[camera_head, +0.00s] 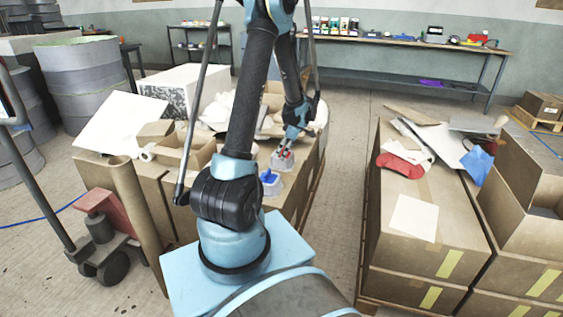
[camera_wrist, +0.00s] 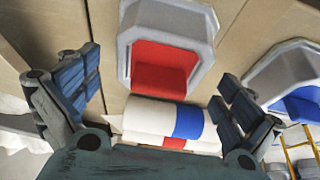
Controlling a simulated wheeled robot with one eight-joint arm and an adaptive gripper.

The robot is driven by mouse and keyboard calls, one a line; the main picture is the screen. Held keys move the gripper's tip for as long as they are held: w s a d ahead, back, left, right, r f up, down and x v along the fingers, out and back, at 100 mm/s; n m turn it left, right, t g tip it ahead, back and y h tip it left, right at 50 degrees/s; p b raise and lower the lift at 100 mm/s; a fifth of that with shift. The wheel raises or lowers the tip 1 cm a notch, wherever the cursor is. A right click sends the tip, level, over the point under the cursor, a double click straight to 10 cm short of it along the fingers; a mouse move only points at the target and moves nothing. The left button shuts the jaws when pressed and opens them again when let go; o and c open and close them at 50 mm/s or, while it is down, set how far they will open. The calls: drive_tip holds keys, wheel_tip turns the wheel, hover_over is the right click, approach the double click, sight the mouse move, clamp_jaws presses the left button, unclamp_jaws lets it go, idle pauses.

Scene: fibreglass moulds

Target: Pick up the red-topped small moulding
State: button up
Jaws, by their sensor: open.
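The red-topped small moulding (camera_head: 282,160) is a pale grey, tapered piece with a red face. It sits on the cardboard boxes below my gripper (camera_head: 292,138). In the wrist view the moulding (camera_wrist: 166,67) lies ahead, roughly between the fingertips of my gripper (camera_wrist: 158,72). The jaws are spread apart, with nothing clasped. A blue-topped small moulding (camera_head: 271,182) stands closer to my base; it also shows at the right of the wrist view (camera_wrist: 290,80), partly cut off.
A white piece with blue and red bands (camera_wrist: 150,116) lies between the fingers in the wrist view; whether they touch it is unclear. Open cardboard boxes (camera_head: 190,150) and white pieces crowd the left. A box stack (camera_head: 440,225) stands right, across a clear floor aisle (camera_head: 335,190).

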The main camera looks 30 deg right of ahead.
drive_tip(key=shift+x, duration=0.85)
drive_tip(key=c, duration=1.2)
